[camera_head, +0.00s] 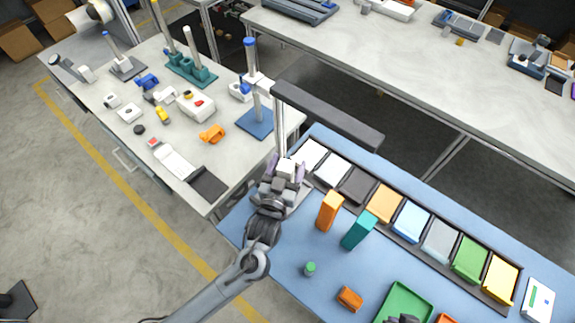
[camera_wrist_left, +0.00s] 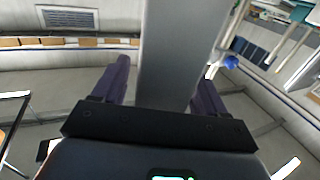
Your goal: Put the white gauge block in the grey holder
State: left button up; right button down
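My left gripper (camera_head: 285,170) is over the left end of the blue table, its purple fingers on either side of the white gauge block (camera_head: 287,167). In the left wrist view the block (camera_wrist_left: 180,55) is a shaded grey slab running up between the fingers (camera_wrist_left: 158,85). A light grey flat piece (camera_head: 299,197) shows partly beneath the gripper; whether it is the grey holder I cannot tell. A grey compartment (camera_head: 440,241) sits in the dark rack of coloured compartments. A dark part at the bottom edge (camera_head: 404,319) seems to be my right gripper; its fingers are unclear.
An orange block (camera_head: 329,211) and a teal block (camera_head: 359,230) stand right of the gripper. A white post carries a dark beam (camera_head: 328,113) above the table's left end.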

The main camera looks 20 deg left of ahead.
pick_arm(q)
jog(key=shift+r, duration=0.1)
jog(key=shift+s, duration=0.6)
jog(key=s+d, duration=0.1)
jog(key=s, duration=1)
jog(key=s+a+f+m+g+h, duration=0.1)
jog(key=s+a+f+g, duration=0.2)
jog(key=s+g, duration=0.4)
jog(key=s+a+f+m+g, duration=0.2)
jog(key=s+a+f+g, duration=0.1)
jog(key=s+g, duration=0.4)
jog(key=shift+s+a+f+h+p, duration=0.15)
jog(key=shift+s+a+h+p, duration=0.1)
jog(key=shift+a+h+p, duration=0.2)
